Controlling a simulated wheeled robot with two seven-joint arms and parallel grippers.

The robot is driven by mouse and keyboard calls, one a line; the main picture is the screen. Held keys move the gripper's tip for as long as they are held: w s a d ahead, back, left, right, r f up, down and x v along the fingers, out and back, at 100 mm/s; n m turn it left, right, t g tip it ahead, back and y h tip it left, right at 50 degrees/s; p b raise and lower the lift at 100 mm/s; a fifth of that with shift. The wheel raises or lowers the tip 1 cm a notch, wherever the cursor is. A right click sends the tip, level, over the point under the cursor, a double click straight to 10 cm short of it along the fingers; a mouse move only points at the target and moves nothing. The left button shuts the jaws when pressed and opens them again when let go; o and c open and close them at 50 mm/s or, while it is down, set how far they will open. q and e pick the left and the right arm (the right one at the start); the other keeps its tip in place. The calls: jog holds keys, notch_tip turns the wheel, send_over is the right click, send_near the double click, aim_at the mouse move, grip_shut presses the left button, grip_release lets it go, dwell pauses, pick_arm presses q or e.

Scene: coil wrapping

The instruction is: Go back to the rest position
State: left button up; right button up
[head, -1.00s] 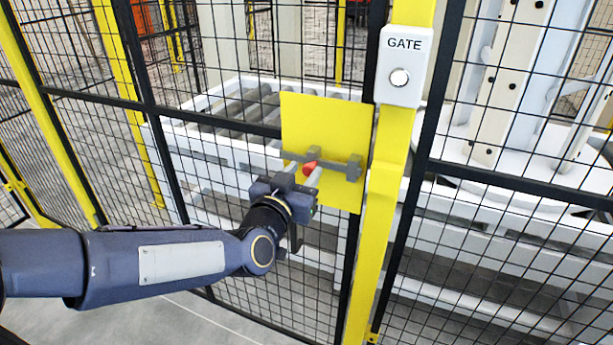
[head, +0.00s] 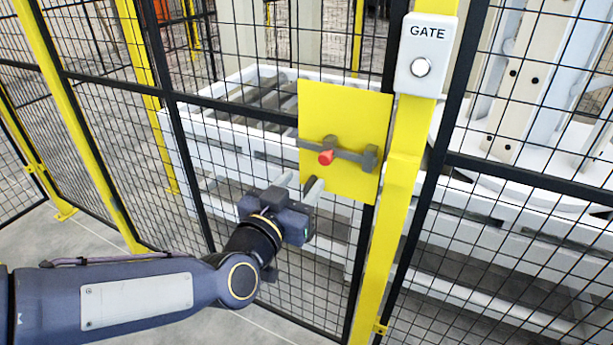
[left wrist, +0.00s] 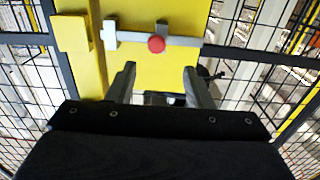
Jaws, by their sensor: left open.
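My left gripper (head: 299,186) is open and empty, in front of the fence and just below the latch on the yellow plate (head: 345,105). The latch is a grey bar (head: 350,154) with a red knob (head: 326,157), lying across the plate. In the left wrist view the red knob (left wrist: 156,43) and bar (left wrist: 185,41) show ahead of the two spread fingers (left wrist: 158,85), with a gap between. Nothing is between the fingers. My right gripper is in neither view.
A yellow post (head: 399,190) carries a white GATE box (head: 426,55) with a round button. Black mesh fence panels (head: 520,220) stand on both sides. A white roller conveyor (head: 230,125) lies behind the mesh. Grey floor (head: 90,250) is clear at lower left.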

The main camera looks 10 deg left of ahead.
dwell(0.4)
pick_arm(q)
jog(key=s+a+f+n+g+p, duration=0.1)
jog(key=s+a+f+g+p, duration=0.1)
jog(key=s+a+g, duration=0.2)
jog(key=s+a+f+n+g+y+p, duration=0.1)
jog(key=s+a+f+n+g+p, duration=0.1)
jog(key=s, duration=0.8)
jog(key=s+a+f+n+g+p, duration=0.2)
jog(key=s+a+f+g+p, duration=0.1)
jog(key=s+a+g, duration=0.2)
jog(key=s+a, duration=0.1)
jog(key=s, duration=0.1)
jog(key=shift+s+a+g+y, duration=0.25)
jog(key=shift+s+g+y, duration=0.05)
jog(key=shift+s+y, duration=0.1)
jog(key=shift+f, duration=0.1)
dwell(0.4)
